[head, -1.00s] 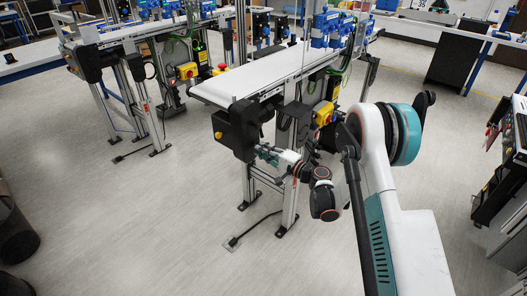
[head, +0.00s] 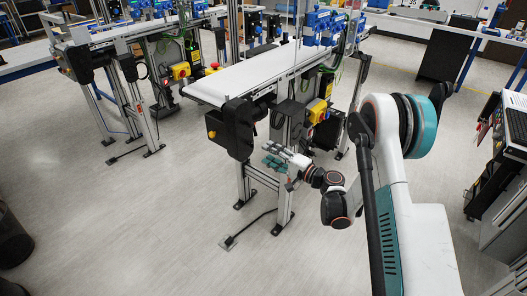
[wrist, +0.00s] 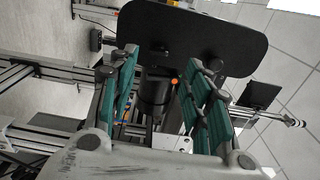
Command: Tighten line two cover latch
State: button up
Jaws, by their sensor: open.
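The nearer conveyor has a black end cover (head: 231,128) with a small yellow-orange knob (head: 212,134) on its left face. I cannot tell whether this knob is the latch, and no line number is readable. My gripper (head: 272,156), with teal finger pads, is open beside the cover's lower right side. In the wrist view my gripper (wrist: 162,75) has its fingers spread around the view of a dark cylindrical part (wrist: 154,92) with an orange spot near it. A rounded black plate (wrist: 195,35) spans beyond the fingertips. Contact cannot be told.
The white belt (head: 250,75) runs back from the cover. A yellow switch box (head: 318,111) hangs on its right side. Conveyor legs (head: 284,200) stand below my gripper. A second conveyor (head: 110,38) is at the left. The floor in front is clear.

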aim_at(251, 144)
jog(key=shift+s+d, duration=0.3)
jog(key=shift+d, duration=0.05)
jog(key=c, duration=0.5)
jog(key=s+d+r+n, duration=0.1)
jog(key=s+d+n, duration=0.25)
jog(key=n, duration=1.55)
jog(key=x, duration=1.3)
jog(key=shift+w+a, duration=0.1)
jog(key=shift+w, duration=0.35)
